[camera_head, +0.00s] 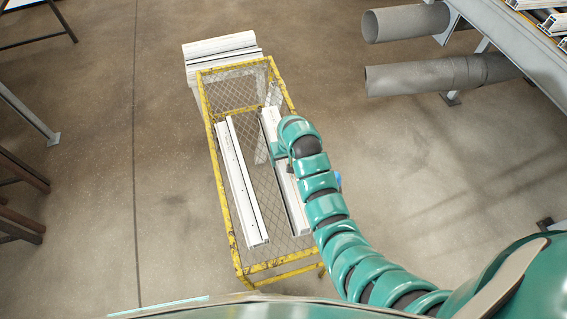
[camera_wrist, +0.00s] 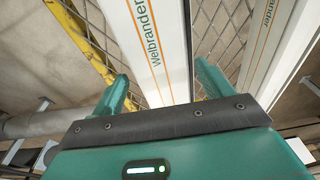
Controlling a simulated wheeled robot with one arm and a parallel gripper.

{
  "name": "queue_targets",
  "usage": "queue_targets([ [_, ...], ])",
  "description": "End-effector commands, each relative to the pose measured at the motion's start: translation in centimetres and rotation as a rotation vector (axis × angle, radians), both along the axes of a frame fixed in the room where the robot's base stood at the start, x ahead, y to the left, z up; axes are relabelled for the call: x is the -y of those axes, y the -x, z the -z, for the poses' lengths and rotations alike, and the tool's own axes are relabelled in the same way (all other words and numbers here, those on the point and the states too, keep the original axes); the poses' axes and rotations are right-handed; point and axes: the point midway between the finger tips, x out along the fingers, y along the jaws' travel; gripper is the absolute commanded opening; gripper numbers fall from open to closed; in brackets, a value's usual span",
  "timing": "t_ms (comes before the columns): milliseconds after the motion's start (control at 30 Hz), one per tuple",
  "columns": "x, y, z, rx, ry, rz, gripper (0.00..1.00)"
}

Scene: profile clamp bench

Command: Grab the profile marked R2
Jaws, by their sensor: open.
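Two long white profiles lie side by side in the yellow mesh cage, the left profile (camera_head: 240,180) and the right profile (camera_head: 290,200). My gripper (camera_head: 279,152) is at the right profile, and my arm covers part of it. In the wrist view my open gripper (camera_wrist: 162,82) has its two fingers on either side of a white profile (camera_wrist: 150,40) lettered "Welbrander" with an orange line. Whether the fingers touch it I cannot tell. The other profile (camera_wrist: 272,45) shows to the right there. No R2 mark is legible on either profile.
The yellow cage (camera_head: 221,190) has a raised rim around the profiles. A stack of white profiles (camera_head: 220,48) stands at its far end. Grey pipes (camera_head: 440,75) on a rack are at the upper right. The floor left of the cage is clear.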

Motion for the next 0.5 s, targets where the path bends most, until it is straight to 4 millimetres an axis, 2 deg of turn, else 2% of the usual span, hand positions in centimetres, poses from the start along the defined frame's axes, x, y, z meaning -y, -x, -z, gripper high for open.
queue_targets([
  [233,-0.2,-0.2,2.0,-0.008,0.002,-0.001,0.78],
  [500,-0.3,-0.4,3.0,-0.003,0.001,-0.001,0.78],
])
